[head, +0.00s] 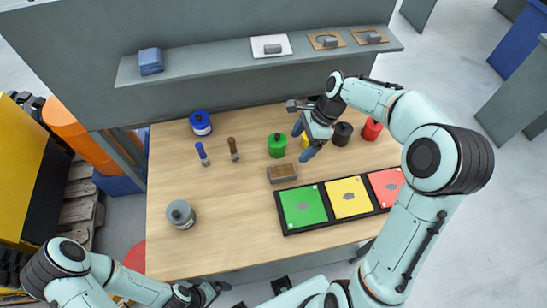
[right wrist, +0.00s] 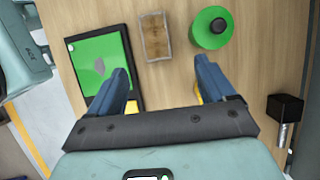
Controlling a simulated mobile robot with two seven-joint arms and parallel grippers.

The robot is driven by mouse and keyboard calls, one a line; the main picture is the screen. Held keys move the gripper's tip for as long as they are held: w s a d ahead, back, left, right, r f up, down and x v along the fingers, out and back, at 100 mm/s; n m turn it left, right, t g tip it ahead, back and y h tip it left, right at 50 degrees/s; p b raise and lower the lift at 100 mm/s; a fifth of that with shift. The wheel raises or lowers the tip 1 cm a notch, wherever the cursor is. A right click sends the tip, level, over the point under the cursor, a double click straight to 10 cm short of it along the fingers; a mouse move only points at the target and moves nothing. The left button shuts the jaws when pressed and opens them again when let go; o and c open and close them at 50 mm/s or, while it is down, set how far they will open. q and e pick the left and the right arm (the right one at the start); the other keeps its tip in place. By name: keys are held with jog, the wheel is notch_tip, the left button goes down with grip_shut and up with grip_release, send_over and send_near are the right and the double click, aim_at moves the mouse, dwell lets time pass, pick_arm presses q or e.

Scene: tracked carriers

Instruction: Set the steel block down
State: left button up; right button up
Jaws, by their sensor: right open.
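Three small grey blocks lie on the back shelf: one on a white plate (head: 272,48) and two on brown plates, at the middle (head: 328,42) and the right (head: 372,37). I cannot tell which, if any, is the steel block. My right gripper (head: 302,141) is open over the table, beside the green canister (head: 277,146). In the right wrist view its blue fingers (right wrist: 160,85) are spread with nothing between them. My left gripper (head: 208,292) is low at the front edge.
A black tray holds green (head: 303,206), yellow (head: 347,196) and red (head: 387,186) panels. Black (head: 343,133) and red (head: 372,129) canisters stand right. Blue tin (head: 200,123), two upright handled tools (head: 233,149) and a grey jar (head: 180,214) stand left.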

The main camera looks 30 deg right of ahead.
send_over(283, 170)
jog(key=d, duration=0.3)
jog(key=f, duration=0.6)
jog(key=shift+s+a+f+b, duration=0.15)
jog(key=shift+s+f+b, duration=0.15)
jog(key=shift+s, duration=0.05)
jog(key=shift+w+a+f, duration=0.15)
jog(key=shift+a+f, duration=0.05)
jog(key=shift+f, duration=0.25)
jog(key=x, duration=0.5)
grip_shut()
jog(key=shift+r, duration=0.1)
